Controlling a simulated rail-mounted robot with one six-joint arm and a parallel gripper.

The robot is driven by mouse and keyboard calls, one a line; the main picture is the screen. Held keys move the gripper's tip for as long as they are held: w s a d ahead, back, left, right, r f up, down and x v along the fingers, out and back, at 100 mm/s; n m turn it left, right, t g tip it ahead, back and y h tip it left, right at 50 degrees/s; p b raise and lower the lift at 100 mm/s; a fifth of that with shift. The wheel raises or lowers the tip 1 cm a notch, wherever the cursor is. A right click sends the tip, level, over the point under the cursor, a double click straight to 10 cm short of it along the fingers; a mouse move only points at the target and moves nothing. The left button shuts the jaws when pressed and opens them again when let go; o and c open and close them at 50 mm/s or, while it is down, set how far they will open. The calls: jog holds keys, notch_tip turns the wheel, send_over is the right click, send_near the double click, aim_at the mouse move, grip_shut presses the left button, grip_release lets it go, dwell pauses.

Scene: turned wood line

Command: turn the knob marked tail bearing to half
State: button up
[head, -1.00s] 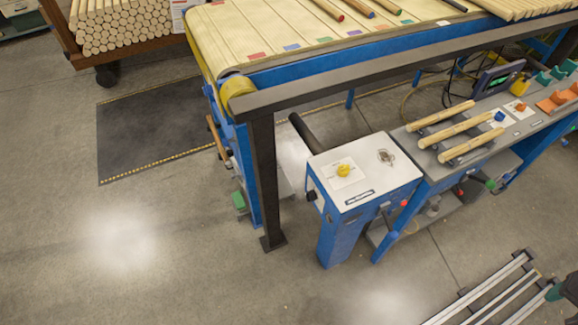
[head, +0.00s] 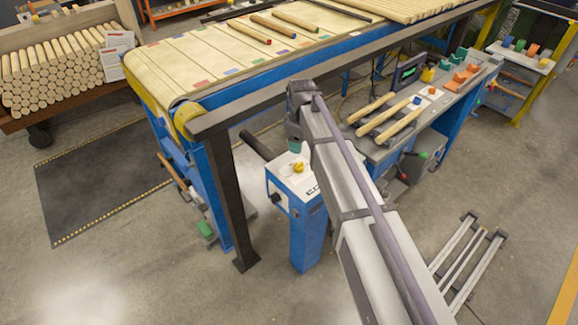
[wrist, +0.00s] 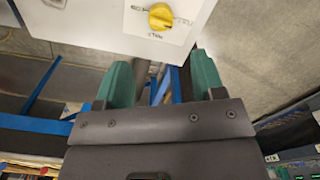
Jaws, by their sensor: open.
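A yellow knob (head: 298,167) sits on the white top panel (head: 290,184) of a blue pedestal. A black knob (head: 276,198) is on the pedestal's left side. No tail bearing marking is readable in the head view. In the wrist view the yellow knob (wrist: 160,16) is at the top edge, on a white plate with dark lettering I cannot read surely. My gripper (wrist: 162,80) is open and empty, its two green fingers apart and not touching the knob. In the head view my arm covers the panel's right part, and a green fingertip shows above and behind the knob.
A dark metal post (head: 229,200) and its long top rail stand left of and behind the pedestal. A bench (head: 375,151) with wooden spindles is to the right. A conveyor (head: 190,75) runs behind. Metal rails (head: 470,262) lie at lower right. Floor in front is open.

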aim_at(299, 163)
notch_tip(299, 163, down, 11)
jog(key=b, duration=1)
jog(key=shift+b, duration=0.3)
jog(key=shift+r, duration=0.15)
jog(key=shift+c, duration=0.4)
jog(key=c, duration=0.8)
jog(key=shift+c, duration=0.2)
